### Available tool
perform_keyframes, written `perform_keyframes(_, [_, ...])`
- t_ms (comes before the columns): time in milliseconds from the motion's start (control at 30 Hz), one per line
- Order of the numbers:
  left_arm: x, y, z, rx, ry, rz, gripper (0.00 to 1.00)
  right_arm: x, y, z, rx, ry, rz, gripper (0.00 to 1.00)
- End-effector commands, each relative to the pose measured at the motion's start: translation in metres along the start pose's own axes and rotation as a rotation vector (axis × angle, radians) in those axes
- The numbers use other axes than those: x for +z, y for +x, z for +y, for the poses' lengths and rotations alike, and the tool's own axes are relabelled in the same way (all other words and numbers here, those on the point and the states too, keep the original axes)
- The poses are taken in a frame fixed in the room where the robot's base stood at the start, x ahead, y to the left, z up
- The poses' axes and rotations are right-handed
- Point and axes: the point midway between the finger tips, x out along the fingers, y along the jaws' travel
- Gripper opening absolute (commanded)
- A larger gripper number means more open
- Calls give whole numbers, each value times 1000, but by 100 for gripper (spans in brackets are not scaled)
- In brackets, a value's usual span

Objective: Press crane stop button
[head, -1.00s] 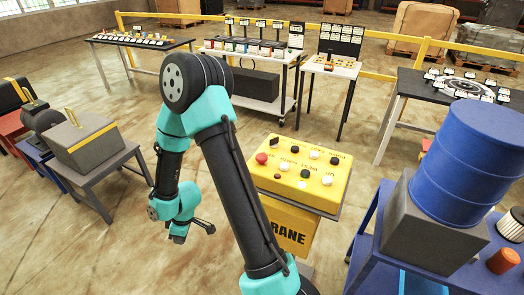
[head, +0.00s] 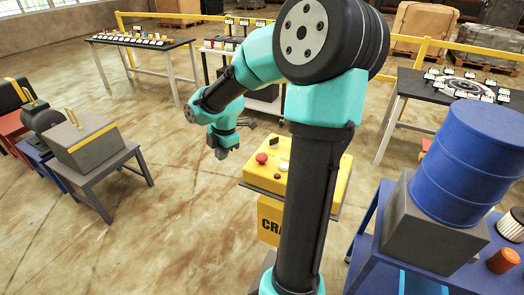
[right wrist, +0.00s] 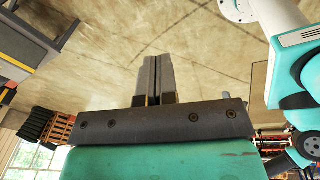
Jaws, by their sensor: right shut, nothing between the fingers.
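The yellow crane control box (head: 257,180) stands in the middle of the head view on a yellow pedestal (head: 269,218) with part of the crane lettering showing. A large red button (head: 261,158) is on the left of its top face, with a dark upright piece and small red and white buttons beside it. The box's middle is hidden behind my right arm, and its labels are too small to read. My right gripper (head: 222,152) is up and left of the box, apart from the buttons. In the right wrist view its fingers (right wrist: 157,78) are together and empty. My left gripper is not visible.
A blue barrel (head: 480,150) on a grey block stands right of the box on a blue table. A grey case (head: 84,143) sits on a low table at left. Tables with small items stand behind, before a yellow railing. The floor left of the box is clear.

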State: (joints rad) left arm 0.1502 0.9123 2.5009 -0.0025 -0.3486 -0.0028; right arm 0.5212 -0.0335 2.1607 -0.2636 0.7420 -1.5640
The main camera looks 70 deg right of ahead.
Motion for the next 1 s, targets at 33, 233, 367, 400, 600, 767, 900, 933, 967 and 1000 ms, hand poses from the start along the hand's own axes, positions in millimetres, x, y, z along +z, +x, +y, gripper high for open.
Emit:
perform_keyframes(33, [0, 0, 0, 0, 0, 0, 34, 10, -18, -5, 9, -27, -17, 0])
perform_keyframes(233, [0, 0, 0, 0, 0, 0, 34, 42, -82, -32, 6, -164, -84, 0])
perform_keyframes(367, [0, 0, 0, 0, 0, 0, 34, 58, -120, -53, -5, -243, -124, 0])
perform_keyframes(400, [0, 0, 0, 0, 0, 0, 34, 61, -129, -59, -9, -263, -134, 0])
perform_keyframes(600, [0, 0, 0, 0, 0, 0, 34, 71, -157, -78, -26, -323, -162, 0])
perform_keyframes(767, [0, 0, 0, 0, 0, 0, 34, 72, -160, -81, -29, -333, -165, 0])
perform_keyframes(900, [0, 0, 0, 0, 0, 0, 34, 72, -160, -81, -29, -332, -165, 0])
perform_keyframes(933, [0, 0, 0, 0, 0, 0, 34, 72, -160, -81, -29, -332, -165, 0])
perform_keyframes(967, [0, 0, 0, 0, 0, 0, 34, 72, -160, -81, -29, -332, -165, 0])
perform_keyframes(1000, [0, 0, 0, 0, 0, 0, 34, 72, -159, -80, -29, -332, -164, 0])
